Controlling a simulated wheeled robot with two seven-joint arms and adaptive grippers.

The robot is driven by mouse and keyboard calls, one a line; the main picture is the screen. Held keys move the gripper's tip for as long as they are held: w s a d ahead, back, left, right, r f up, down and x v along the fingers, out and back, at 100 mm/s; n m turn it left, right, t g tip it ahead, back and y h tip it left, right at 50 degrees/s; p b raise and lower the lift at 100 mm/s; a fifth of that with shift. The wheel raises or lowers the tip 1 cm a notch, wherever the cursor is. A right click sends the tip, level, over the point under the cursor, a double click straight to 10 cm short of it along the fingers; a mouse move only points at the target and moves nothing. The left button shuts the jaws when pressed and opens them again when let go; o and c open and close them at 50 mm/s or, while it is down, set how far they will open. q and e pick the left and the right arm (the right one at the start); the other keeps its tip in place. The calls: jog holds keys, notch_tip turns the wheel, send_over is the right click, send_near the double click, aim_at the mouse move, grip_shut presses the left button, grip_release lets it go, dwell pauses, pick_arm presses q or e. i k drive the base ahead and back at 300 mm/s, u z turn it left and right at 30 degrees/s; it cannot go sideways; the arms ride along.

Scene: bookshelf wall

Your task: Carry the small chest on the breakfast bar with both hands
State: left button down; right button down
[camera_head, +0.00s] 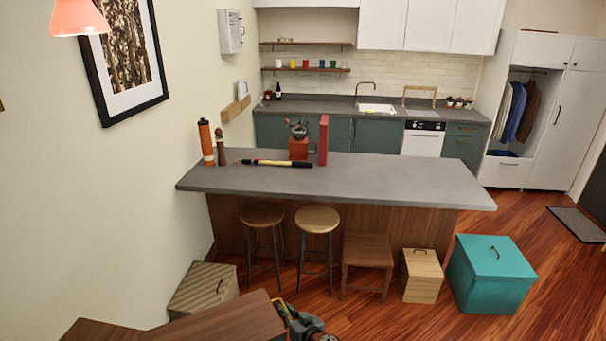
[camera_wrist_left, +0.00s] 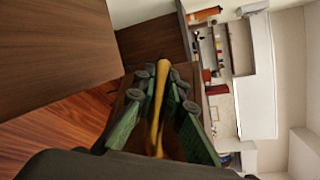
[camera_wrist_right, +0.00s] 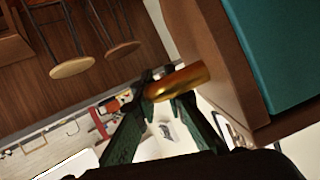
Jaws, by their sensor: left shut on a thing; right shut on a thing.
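A brown wooden chest (camera_head: 225,318) shows in part at the bottom of the head view, its lower part cut off. My right gripper (camera_head: 292,315) is at its right side. In the right wrist view my right gripper (camera_wrist_right: 160,98) is shut on a brass handle (camera_wrist_right: 178,82) beside the brown wood, which borders a teal surface. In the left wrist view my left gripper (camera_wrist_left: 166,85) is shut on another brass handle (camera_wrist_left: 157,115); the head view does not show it. The breakfast bar (camera_head: 400,184) has a grey top and stands ahead, apart from the chest.
On the bar's left and middle stand a pepper mill (camera_head: 221,148), an orange cylinder (camera_head: 206,143), a grinder (camera_head: 298,145) and a red book (camera_head: 323,140). The bar's right half is clear. Stools (camera_head: 317,220), a wooden box (camera_head: 421,278) and a teal chest (camera_head: 492,272) stand in front.

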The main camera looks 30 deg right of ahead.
aim_at(266, 177)
jog(key=z, duration=0.5)
jog(key=i, duration=1.65)
jog(key=z, duration=0.2)
